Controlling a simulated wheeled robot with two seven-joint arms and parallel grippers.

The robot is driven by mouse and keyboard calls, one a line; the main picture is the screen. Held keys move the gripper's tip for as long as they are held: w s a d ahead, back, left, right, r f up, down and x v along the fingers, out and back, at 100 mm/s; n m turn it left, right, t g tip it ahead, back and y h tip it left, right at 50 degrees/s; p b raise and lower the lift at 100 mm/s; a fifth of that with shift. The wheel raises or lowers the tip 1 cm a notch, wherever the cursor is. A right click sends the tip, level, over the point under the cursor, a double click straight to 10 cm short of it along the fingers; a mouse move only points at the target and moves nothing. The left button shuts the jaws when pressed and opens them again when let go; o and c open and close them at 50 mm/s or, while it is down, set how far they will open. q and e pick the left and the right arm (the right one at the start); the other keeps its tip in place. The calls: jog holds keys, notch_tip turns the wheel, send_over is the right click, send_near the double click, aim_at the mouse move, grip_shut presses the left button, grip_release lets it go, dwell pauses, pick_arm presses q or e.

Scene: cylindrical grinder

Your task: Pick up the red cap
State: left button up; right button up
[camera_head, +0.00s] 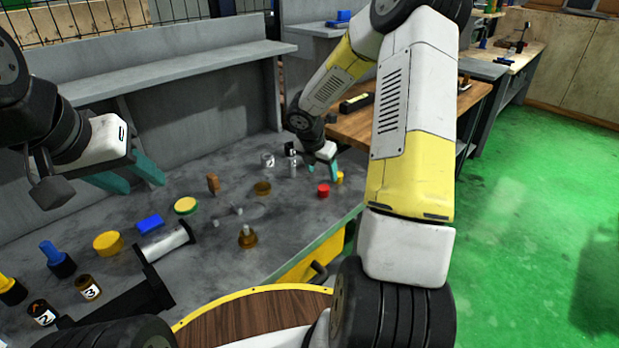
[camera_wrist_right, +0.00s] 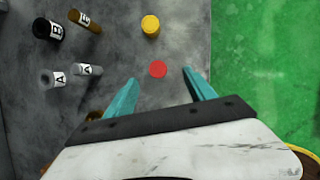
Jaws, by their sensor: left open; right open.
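The red cap (camera_head: 323,190) stands on the grey worktop near its right edge. In the right wrist view the red cap (camera_wrist_right: 158,69) lies ahead of and between the two teal fingers. My right gripper (camera_wrist_right: 162,84) is open and empty, and it also shows in the head view (camera_head: 326,171), just behind the cap. I cannot tell its exact height above the worktop. My left gripper (camera_head: 140,180) is open and empty over the left part of the worktop.
A yellow cap (camera_wrist_right: 150,25) stands close to the red one. Labelled cylinders (camera_wrist_right: 88,69) stand to the left in the wrist view. Several coloured parts, such as a blue block (camera_head: 149,223), are spread over the worktop (camera_head: 290,230). Green floor (camera_head: 530,200) lies beyond its right edge.

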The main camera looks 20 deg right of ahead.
aim_at(323, 188)
jog(key=x, duration=0.5)
jog(key=a+x, duration=0.1)
jog(key=x, duration=0.2)
jog(key=shift+f, duration=0.4)
grip_shut()
jog(key=shift+r, duration=0.2)
